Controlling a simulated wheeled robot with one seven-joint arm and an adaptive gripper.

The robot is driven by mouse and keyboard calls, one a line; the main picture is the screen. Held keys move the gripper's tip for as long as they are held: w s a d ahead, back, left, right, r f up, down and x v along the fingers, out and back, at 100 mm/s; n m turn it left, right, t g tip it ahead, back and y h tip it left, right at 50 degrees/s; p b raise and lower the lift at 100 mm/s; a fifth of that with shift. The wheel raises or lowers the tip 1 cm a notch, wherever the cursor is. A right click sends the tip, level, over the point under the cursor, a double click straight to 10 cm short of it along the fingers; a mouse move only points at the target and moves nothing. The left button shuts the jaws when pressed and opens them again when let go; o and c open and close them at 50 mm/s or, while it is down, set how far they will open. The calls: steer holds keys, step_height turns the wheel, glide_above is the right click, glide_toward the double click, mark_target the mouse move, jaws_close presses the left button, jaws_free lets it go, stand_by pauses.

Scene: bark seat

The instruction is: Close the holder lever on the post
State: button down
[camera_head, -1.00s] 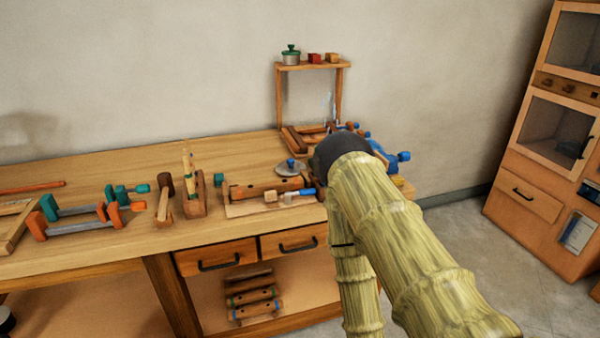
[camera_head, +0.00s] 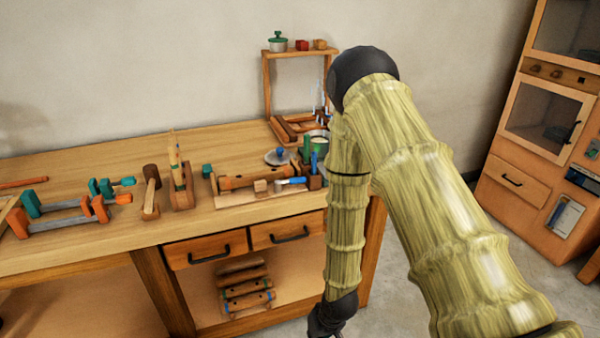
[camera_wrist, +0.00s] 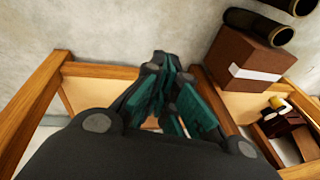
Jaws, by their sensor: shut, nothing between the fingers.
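I cannot make out the holder lever or its post for certain in either view. In the wrist view my gripper (camera_wrist: 172,62) has dark fingers with teal pads, drawn together with nothing between them. It points at a pale wall and wooden framing (camera_wrist: 45,95), apart from the workbench-top tools. In the head view my forearm hangs down in front of the bench's right end, and the dark wrist end is cut off at the bottom edge. A small wooden block with blue and green uprights (camera_head: 313,165) stands on the bench near my arm.
The workbench (camera_head: 100,150) holds several clamps and wooden tools. A small shelf (camera_head: 295,52) stands at its back. A cabinet (camera_head: 520,178) is at the right, with floor between. In the wrist view a brown box (camera_wrist: 240,60) and dark cylinders (camera_wrist: 258,24) are close at upper right.

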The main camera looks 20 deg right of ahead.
steer(key=w+r+t+b, duration=0.1)
steer(key=w+r, duration=0.3)
steer(key=w, duration=0.3)
steer(key=w+r+t, duration=0.1)
steer(key=w+r, duration=0.4)
steer(key=w, duration=0.2)
steer(key=w+d+r+t+h+b, duration=0.1)
steer(key=w+d+r, duration=0.3)
steer(key=w+r, duration=0.6)
steer(key=w+d+r+t+h+b, duration=0.1)
steer(key=w+d+r, duration=0.3)
steer(key=w+r, duration=0.6)
step_height(320, 180, up, 8)
steer(key=shift+w+d+r+t, duration=0.2)
steer(key=shift+w+r+t, duration=0.1)
steer(key=shift+t, duration=0.5)
steer(key=shift+f, duration=0.15)
steer(key=shift+p+x, duration=0.3)
steer(key=shift+x, duration=4.65)
steer(key=shift+d, duration=0.15)
